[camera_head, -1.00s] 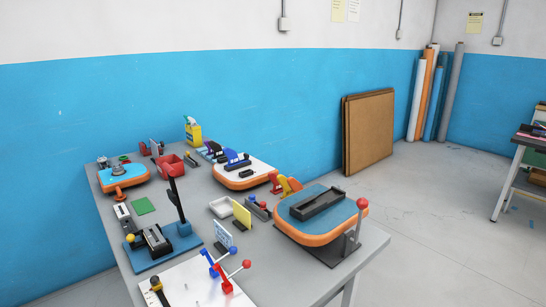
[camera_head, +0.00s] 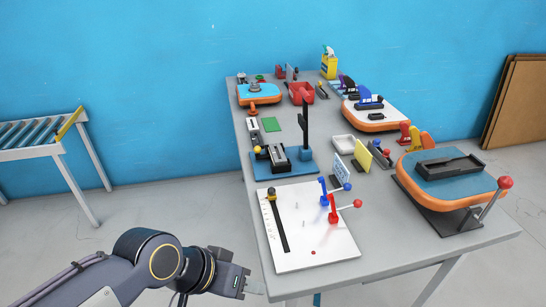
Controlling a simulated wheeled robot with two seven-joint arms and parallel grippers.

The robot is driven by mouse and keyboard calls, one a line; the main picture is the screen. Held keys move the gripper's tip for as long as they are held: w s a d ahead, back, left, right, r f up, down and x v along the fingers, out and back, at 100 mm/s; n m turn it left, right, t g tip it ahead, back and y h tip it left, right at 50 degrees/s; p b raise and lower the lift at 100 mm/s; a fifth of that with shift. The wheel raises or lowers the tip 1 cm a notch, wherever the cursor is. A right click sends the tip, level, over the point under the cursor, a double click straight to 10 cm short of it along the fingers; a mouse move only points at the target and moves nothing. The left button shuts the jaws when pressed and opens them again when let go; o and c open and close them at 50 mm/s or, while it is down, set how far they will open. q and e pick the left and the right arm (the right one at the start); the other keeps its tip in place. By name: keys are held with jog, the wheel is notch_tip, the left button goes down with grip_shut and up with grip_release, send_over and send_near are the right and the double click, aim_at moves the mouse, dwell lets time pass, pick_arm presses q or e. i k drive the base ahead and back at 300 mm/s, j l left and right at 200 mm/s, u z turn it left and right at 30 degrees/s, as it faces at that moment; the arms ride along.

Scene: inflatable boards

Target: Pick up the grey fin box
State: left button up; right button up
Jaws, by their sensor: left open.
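Several pieces could be the grey fin box, and I cannot tell which one is meant. A grey block with a dark slot (camera_head: 279,157) sits in the blue lever fixture (camera_head: 300,166). A long dark grey channel-shaped piece (camera_head: 448,166) lies on the blue and orange board (camera_head: 472,187) at the right. A small white and grey piece (camera_head: 252,130) lies left of the green pad. My left gripper (camera_head: 254,287) is at the bottom, beside the table's near left edge, open and empty, apart from all of these. My right gripper is out of view.
The grey table (camera_head: 236,125) is crowded. A white plate (camera_head: 300,245) with red and blue levers is nearest my left gripper. A red bin (camera_head: 301,93), a yellow bottle (camera_head: 329,65) and another board (camera_head: 375,122) stand farther back. A roller stand (camera_head: 40,150) is at the left.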

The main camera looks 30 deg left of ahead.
aim_at(278, 155)
jog(key=k+j, duration=0.2)
jog(key=k+j+u, duration=0.1)
jog(key=j, duration=0.3)
jog(key=j+u, duration=0.1)
jog(key=j, duration=0.4)
jog(key=i+j+u, duration=0.1)
jog(key=j, duration=0.35)
jog(key=j+u, duration=0.1)
jog(key=j, duration=0.35)
jog(key=i+j+u, duration=0.2)
jog(key=i, duration=0.95)
jog(key=l, duration=0.1)
